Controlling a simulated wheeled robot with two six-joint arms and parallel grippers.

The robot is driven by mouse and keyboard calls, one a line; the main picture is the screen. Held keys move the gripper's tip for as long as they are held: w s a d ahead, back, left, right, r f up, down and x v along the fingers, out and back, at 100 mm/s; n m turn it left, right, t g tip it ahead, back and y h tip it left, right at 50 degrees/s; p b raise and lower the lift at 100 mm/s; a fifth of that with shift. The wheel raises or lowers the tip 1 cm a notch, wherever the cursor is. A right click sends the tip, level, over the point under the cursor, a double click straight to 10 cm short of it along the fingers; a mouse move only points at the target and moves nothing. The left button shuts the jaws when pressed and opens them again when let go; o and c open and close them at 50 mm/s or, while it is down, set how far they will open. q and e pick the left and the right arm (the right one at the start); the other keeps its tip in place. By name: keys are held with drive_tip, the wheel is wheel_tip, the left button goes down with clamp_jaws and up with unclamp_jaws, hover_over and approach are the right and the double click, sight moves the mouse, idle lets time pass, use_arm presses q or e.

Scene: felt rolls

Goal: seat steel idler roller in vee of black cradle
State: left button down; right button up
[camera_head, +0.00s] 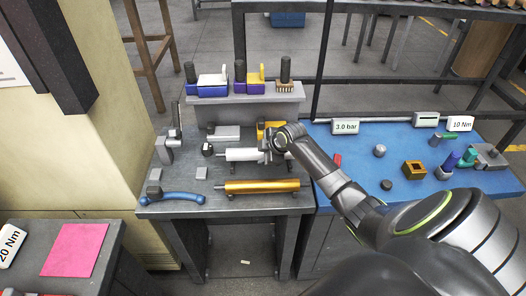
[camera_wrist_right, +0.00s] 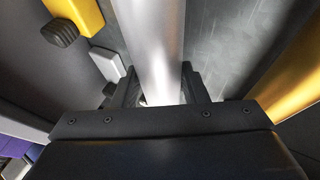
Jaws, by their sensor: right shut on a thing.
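The steel idler roller (camera_head: 240,154) is a pale silver cylinder lying crosswise over the grey bench. My right gripper (camera_head: 270,154) is at the right part of the roller and shut on it. In the right wrist view the roller (camera_wrist_right: 150,35) runs between the two dark fingers of the gripper (camera_wrist_right: 161,88). I cannot make out the black cradle clearly; the arm and roller may hide it. I cannot tell whether the roller touches anything beneath it. My left gripper is not in view.
A golden roller (camera_head: 262,186) lies parallel in front on small dark supports and also shows in the wrist view (camera_wrist_right: 293,75). A blue curved handle (camera_head: 172,198) is at front left. A grey shelf (camera_head: 240,113) stands behind. The blue tabletop (camera_head: 345,165) at right holds several small parts.

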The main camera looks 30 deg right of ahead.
drive_tip(key=shift+w+f+b, duration=0.1)
drive_tip(key=shift+f+b, duration=0.6)
drive_tip(key=shift+f, duration=0.65)
idle(2.1)
drive_tip(key=o, duration=1.3)
drive_tip(key=shift+c, duration=0.2)
drive_tip(key=shift+s+f, duration=0.2)
drive_tip(key=shift+s, duration=0.1)
drive_tip(key=shift+s+d+r, duration=0.1)
drive_tip(key=shift+s+r, duration=0.2)
drive_tip(key=shift+r, duration=0.25)
drive_tip(key=b+v, duration=0.1)
drive_tip(key=v, duration=1.5)
drive_tip(key=shift+r, duration=0.25)
